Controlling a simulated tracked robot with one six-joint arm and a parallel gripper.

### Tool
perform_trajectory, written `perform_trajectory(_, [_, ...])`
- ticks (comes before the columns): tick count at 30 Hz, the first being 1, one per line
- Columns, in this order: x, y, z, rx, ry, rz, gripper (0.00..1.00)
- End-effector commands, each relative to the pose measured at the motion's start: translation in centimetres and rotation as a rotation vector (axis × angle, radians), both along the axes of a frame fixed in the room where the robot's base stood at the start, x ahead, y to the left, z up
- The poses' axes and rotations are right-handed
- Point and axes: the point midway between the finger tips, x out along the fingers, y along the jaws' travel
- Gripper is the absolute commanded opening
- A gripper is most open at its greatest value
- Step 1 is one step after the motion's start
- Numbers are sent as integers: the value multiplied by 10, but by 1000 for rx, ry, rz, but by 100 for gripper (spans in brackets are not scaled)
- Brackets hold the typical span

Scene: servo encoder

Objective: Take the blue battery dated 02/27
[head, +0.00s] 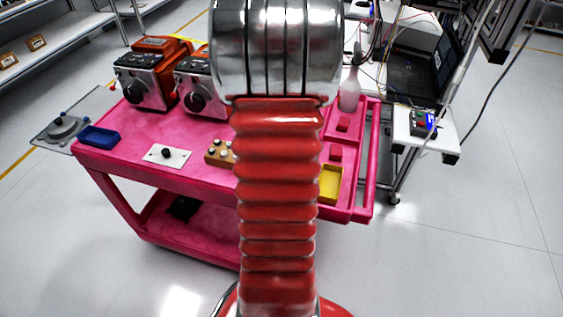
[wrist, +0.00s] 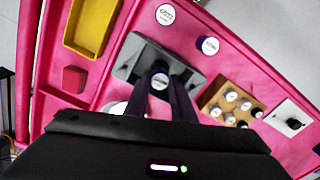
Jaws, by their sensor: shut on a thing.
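In the wrist view, the two dark fingers of my gripper (wrist: 160,88) are shut on a round battery (wrist: 160,82) with a pale labelled top. Its sides are mostly hidden by the fingers, and I cannot read its date. Behind it is a grey plate (wrist: 133,66) with a dark middle; I cannot tell whether the battery touches it. A battery with a dark blue side (wrist: 207,45) stands to the upper right, and another pale-topped one (wrist: 165,14) is at the top. Their labels are too small to read. In the head view my arm hides the gripper.
A wooden block (wrist: 215,93) holding several round-topped pieces and a white plate with a black knob (wrist: 291,116) lie to the right. A yellow tray (wrist: 92,25) and a red block (wrist: 74,79) are left. The pink cart (head: 120,165) also carries machines and a blue tray (head: 99,136).

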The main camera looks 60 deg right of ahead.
Motion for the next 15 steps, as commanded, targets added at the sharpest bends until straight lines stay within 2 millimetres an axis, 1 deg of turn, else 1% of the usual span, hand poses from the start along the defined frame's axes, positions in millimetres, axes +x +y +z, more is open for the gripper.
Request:
perform_trajectory(7, [0,0,18,-1,-1,0,8])
perform_trajectory(15, [0,0,21,1,1,0,8])
